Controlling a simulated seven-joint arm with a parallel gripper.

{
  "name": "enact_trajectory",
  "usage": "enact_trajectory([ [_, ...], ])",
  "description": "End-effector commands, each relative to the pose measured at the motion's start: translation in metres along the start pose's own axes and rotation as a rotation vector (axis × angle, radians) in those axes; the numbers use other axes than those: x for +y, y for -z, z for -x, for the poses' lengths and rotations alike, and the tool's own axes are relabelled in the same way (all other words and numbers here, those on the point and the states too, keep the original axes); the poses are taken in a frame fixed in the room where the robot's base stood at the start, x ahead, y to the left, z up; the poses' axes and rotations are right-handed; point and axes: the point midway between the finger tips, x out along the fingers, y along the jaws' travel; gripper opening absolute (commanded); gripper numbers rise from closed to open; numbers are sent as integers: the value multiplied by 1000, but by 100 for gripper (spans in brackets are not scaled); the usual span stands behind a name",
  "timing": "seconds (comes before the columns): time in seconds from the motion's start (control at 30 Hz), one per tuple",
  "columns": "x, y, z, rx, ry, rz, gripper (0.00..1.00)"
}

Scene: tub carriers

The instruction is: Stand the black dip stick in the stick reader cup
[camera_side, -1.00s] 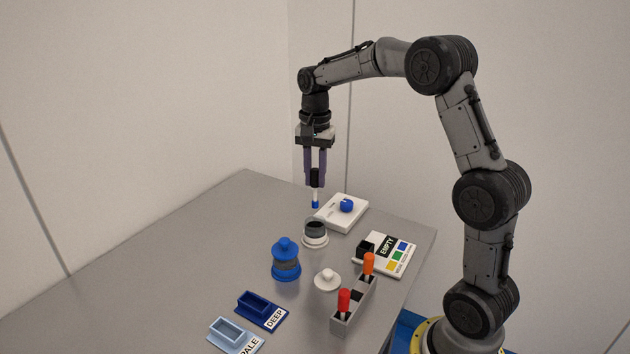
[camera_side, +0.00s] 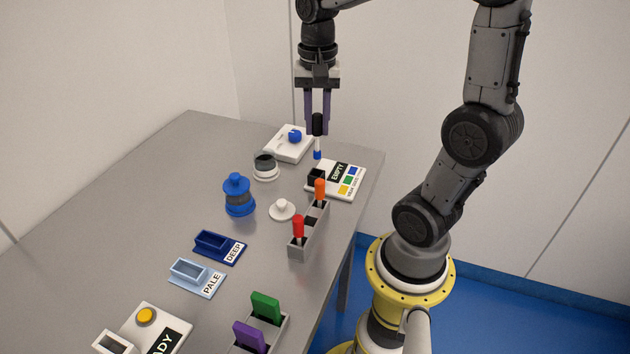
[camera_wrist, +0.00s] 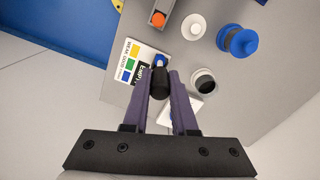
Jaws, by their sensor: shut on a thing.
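My gripper (camera_side: 318,122) is shut on the black dip stick (camera_side: 317,126), held by its black handle. Its white shaft ends in a blue tip that points down, and it hangs upright in the air. In the wrist view the stick's black handle (camera_wrist: 160,82) sits between the purple fingers. The stick reader is the white plate marked EMPTY (camera_side: 345,185) with coloured squares, and its black cup (camera_side: 317,176) is at the plate's left end. In the side view the blue tip is just above and behind the cup, apart from it. In the wrist view the stick hides the cup.
A rack (camera_side: 306,243) with red and orange sticks stands in front of the reader. A white lid (camera_side: 282,210), a blue tub (camera_side: 238,196), an open white-and-dark pot (camera_side: 265,168) and a white box with blue knob (camera_side: 288,144) stand nearby. Trays labelled DEEP (camera_side: 219,248) and PALE (camera_side: 196,279) lie further forward.

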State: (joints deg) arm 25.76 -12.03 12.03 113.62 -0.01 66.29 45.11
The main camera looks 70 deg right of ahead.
Motion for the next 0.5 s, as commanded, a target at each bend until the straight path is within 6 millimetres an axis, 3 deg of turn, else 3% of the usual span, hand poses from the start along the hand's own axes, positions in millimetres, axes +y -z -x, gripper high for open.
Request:
enact_trajectory([
  [0.03, 17, -12, 4, 4, 4, -5, 0],
  [0.2, 58, -43, 9, 3, 3, -25, 0],
  [0.4, 82, -61, 14, 1, 1, -58, 0],
  [0.5, 82, -58, 17, -1, -1, -70, 0],
])
